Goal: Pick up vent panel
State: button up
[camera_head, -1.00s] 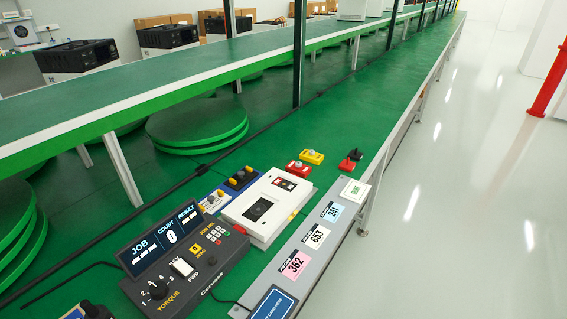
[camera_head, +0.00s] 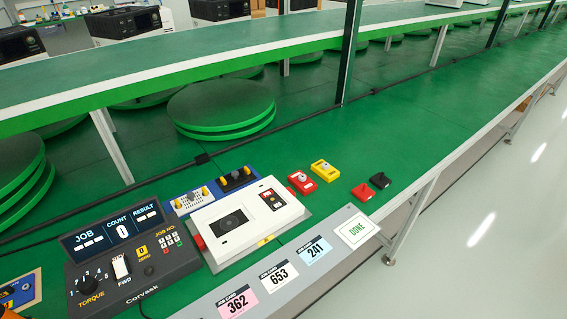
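A small white piece with dark dots (camera_head: 192,200) sits on a blue holder (camera_head: 222,196) behind the white device. It may be the vent panel, but it is too small to tell for sure. The holder has yellow knobs, and a dark part sits in its right half. The white device (camera_head: 238,225) lies flat on the green bench top, with a dark square and a small button panel on its upper face.
A dark torque controller (camera_head: 131,246) stands left of the white device. A grey rail with labels (camera_head: 350,215) runs along the front edge. Red (camera_head: 301,182) and yellow (camera_head: 325,170) button boxes and red-black blocks (camera_head: 372,186) stand to the right. The bench beyond is clear; a post (camera_head: 349,55) rises behind.

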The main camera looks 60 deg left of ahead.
aim_at(235, 179)
jog(key=z, duration=0.1)
jog(key=i, duration=0.8)
jog(key=u, duration=3)
jog(key=i, duration=1.05)
jog(key=z, duration=0.15)
jog(key=k, duration=0.9)
